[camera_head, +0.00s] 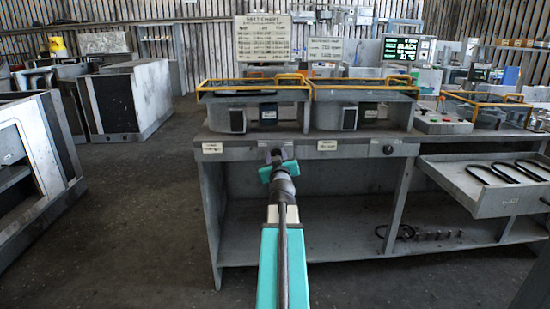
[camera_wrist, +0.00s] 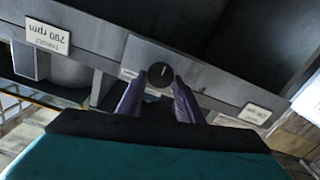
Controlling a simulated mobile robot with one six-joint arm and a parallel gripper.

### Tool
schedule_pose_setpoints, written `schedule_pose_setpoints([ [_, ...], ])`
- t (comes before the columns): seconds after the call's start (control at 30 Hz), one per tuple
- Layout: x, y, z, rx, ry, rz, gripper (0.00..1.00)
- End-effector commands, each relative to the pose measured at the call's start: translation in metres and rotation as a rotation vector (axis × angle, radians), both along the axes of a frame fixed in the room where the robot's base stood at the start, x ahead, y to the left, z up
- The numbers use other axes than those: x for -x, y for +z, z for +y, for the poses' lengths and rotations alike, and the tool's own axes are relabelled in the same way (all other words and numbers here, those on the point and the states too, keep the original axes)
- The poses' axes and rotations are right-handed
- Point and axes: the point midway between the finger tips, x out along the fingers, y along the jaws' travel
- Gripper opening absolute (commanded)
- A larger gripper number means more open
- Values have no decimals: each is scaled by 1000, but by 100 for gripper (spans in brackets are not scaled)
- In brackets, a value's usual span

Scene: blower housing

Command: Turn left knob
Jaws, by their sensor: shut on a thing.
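The left knob (camera_wrist: 160,73) is a round dark dial with a pale pointer line, on the grey front panel of the bench. In the wrist view it sits between the two purplish fingers of my gripper (camera_wrist: 157,90), which are closed on its sides. In the head view my gripper (camera_head: 277,163) is at the bench's front panel between two white labels, and it mostly hides the left knob. The right knob (camera_head: 388,150) is a dark dial farther right on the same panel, clear of my gripper.
The grey bench (camera_head: 240,152) carries two yellow-railed housings. An open drawer (camera_head: 490,200) with black loops juts out at the right. Sign boards (camera_head: 262,40) and a lit display (camera_head: 407,50) stand behind. The floor at left (camera_head: 140,220) is clear.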

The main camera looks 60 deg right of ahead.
Motion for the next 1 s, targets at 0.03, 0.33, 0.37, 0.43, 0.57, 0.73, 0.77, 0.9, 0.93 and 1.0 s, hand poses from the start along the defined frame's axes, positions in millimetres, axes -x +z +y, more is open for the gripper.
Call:
schedule_pose_setpoints([
  [0.03, -1, 0, -3, -7, 0, -10, 11],
  [0.33, 0, 1, -5, -93, -3, -130, 11],
  [0.37, 0, 1, -5, -105, -3, -148, 11],
  [0.43, 0, 1, -5, -135, -3, -191, 11],
  [0.57, 1, 1, -5, -195, -3, -276, 11],
  [0.73, 2, 1, -6, -268, -4, -380, 11],
  [0.77, 2, 1, -6, -281, -4, -397, 11],
  [0.9, 2, 1, -6, -327, -4, -461, 11],
  [0.93, 2, 1, -6, -334, -4, -472, 11],
  [1.0, 2, 1, -6, -349, -4, -492, 11],
])
